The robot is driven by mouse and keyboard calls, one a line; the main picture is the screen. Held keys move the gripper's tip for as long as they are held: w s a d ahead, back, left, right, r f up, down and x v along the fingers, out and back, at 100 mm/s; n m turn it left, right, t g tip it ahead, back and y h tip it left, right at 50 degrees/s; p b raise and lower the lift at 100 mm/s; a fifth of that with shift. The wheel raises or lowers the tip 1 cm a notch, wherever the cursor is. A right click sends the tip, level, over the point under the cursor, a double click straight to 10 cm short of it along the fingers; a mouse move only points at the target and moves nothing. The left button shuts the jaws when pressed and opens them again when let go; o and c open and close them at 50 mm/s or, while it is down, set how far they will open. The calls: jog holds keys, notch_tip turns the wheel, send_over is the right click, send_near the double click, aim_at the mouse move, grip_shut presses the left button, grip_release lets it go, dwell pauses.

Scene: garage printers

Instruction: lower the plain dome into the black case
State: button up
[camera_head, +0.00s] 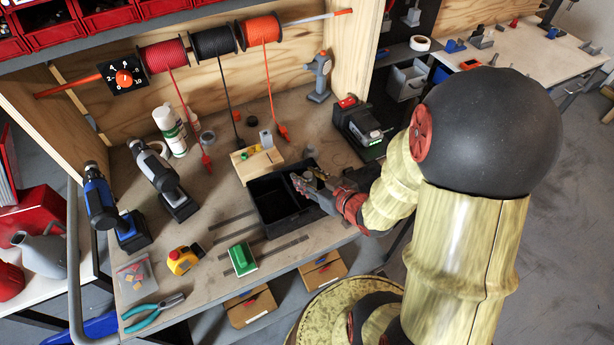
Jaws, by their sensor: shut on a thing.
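The open black case (291,228) stands near the front edge of the workbench, with a dark interior and at least one dividing wall. My gripper (303,182) reaches in from the right and is over the case's right part. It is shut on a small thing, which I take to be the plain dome. The fingers hide most of it, and its shape is too small to make out. I cannot tell how high it is above the case floor.
A wooden block (258,164) with small yellow and green pieces stands just behind the case. A green-topped block (243,259) and a yellow tape measure (184,260) lie to the front left. A black and green device (361,127) stands behind right. Cords from the spools hang behind.

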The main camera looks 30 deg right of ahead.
jog(key=shift+f+b, duration=0.95)
jog(key=shift+f, duration=0.35)
jog(key=shift+s+f, duration=0.15)
jog(key=shift+f, duration=0.05)
jog(key=shift+s+a+f, duration=0.15)
jog(key=shift+f, duration=0.1)
jog(key=o, duration=0.9)
jog(key=shift+o, duration=0.3)
jog(key=shift+r, duration=0.1)
jog(key=shift+r, duration=0.1)
jog(key=shift+s+d+r, duration=0.2)
jog(key=v, duration=0.6)
jog(key=shift+s, duration=0.3)
